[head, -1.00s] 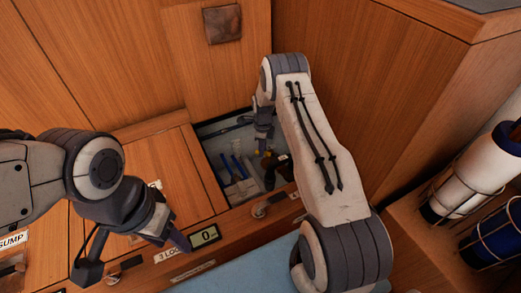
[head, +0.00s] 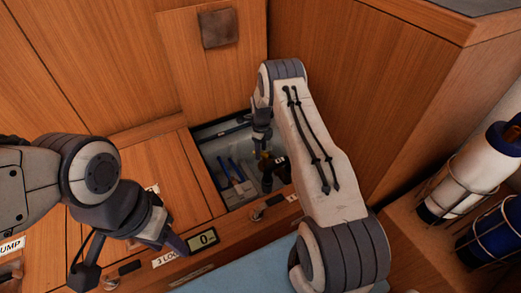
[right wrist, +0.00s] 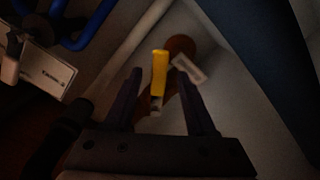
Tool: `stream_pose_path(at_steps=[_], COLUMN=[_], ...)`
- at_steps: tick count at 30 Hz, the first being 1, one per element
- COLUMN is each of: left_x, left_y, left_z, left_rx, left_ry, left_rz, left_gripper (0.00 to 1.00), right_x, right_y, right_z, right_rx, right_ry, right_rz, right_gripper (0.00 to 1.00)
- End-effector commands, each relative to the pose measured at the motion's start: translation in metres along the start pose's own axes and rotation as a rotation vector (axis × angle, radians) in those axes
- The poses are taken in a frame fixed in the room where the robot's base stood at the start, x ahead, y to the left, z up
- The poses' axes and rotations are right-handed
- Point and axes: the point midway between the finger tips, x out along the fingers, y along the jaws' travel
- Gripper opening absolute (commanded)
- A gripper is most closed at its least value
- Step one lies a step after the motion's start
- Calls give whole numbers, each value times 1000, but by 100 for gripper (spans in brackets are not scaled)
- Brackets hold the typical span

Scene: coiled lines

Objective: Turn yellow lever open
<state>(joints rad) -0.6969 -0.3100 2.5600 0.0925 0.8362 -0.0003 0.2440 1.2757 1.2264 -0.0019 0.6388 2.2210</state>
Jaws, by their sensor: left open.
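The yellow lever (right wrist: 158,75) stands in the right wrist view, on a brownish fitting (right wrist: 180,50) down in the open floor hatch. My right gripper (right wrist: 160,88) is open, with one finger on each side of the lever and visible gaps to it. In the head view my right gripper (head: 262,138) reaches down into the hatch, and the lever is hard to make out beside it. Whether the fingers are level with the lever in depth, I cannot tell. My left gripper (head: 176,243) is open and empty, near the small display at the hatch's front edge.
Blue handles (head: 235,170) lie left of my right gripper in the hatch (head: 208,132); they show in the right wrist view (right wrist: 92,28) near a white label (right wrist: 46,70). Caged bottles (head: 470,175) stand at right.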

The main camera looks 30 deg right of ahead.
Motion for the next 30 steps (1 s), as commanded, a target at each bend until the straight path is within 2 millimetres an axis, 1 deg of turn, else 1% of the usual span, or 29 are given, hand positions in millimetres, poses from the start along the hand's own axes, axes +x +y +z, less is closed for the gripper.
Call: stream_pose_path(at_steps=[8, 11, 14, 18, 22, 27, 30], left_x=[-1, -5, -14, -29, -40, -47, -49], left_y=[0, 0, 1, 2, 3, 3, 4], left_z=[0, 0, -1, -2, -2, -2, -3], left_rx=[0, 0, 0, 0, 0, 0, 0], left_ry=[0, 0, 0, 0, 0, 0, 0], left_rz=[0, 0, 0, 0, 0, 0, 0], left_gripper=[50, 50, 50, 50, 50, 50, 50], right_x=[-1, -9, -25, -55, -79, -99, -104], right_y=[1, 1, 1, 0, 0, 0, 0], right_z=[1, 2, 1, 1, 1, 0, 0], right_rx=[-1, -1, -1, -1, 0, 0, 0], right_ry=[-1, -1, -1, -2, -1, -1, 0], right_rz=[1, 0, 0, -1, 0, 0, 1], right_gripper=[55, 55, 55, 55, 55, 55, 55])
